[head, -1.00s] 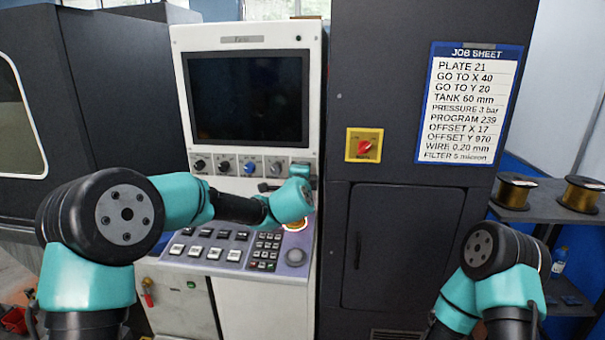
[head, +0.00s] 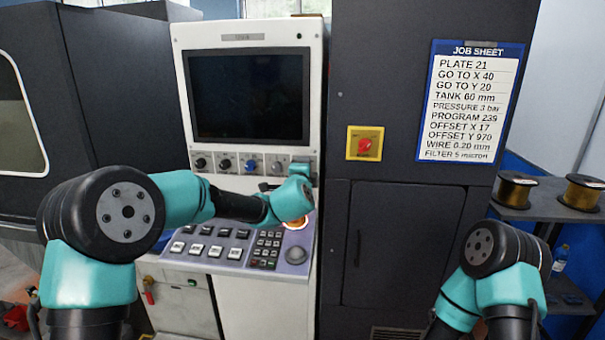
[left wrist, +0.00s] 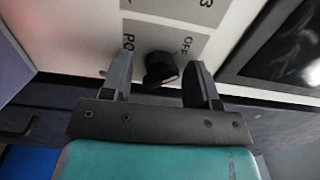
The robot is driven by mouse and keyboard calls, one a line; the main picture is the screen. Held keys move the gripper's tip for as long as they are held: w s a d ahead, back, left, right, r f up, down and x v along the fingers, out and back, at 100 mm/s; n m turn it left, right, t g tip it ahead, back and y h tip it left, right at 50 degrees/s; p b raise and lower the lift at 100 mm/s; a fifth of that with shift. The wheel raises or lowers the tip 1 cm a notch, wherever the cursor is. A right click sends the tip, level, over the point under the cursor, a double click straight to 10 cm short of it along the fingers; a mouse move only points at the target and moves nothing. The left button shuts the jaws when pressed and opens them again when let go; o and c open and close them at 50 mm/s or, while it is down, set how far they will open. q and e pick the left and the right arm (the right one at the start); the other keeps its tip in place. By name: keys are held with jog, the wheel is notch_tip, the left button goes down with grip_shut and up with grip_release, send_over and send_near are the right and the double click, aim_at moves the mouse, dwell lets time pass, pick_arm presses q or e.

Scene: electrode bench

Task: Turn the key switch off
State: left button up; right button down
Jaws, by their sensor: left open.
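The key switch (left wrist: 160,68) is a black knob on a grey plate in the left wrist view. The plate carries the word OFF and part of another word beginning "PO". My left gripper (left wrist: 159,76) is open, with one finger on each side of the knob and visible gaps between. The knob's exact turn is hard to tell. In the head view my left arm reaches the right end of the knob row, where its wrist hides the switch and the fingers. My right arm stands at the lower right of the head view; its gripper is out of view.
Other knobs (head: 225,164) sit in a row under the dark screen (head: 249,97). A sloped keypad panel (head: 225,245) lies below my left arm. A red switch on a yellow plate (head: 365,143) is on the dark cabinet. Wire spools (head: 514,189) stand on a shelf at right.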

pick_arm(q)
jog(key=shift+s, duration=0.1)
jog(key=s+a, duration=0.2)
jog(key=s, duration=1.5)
jog(key=shift+a, duration=0.1)
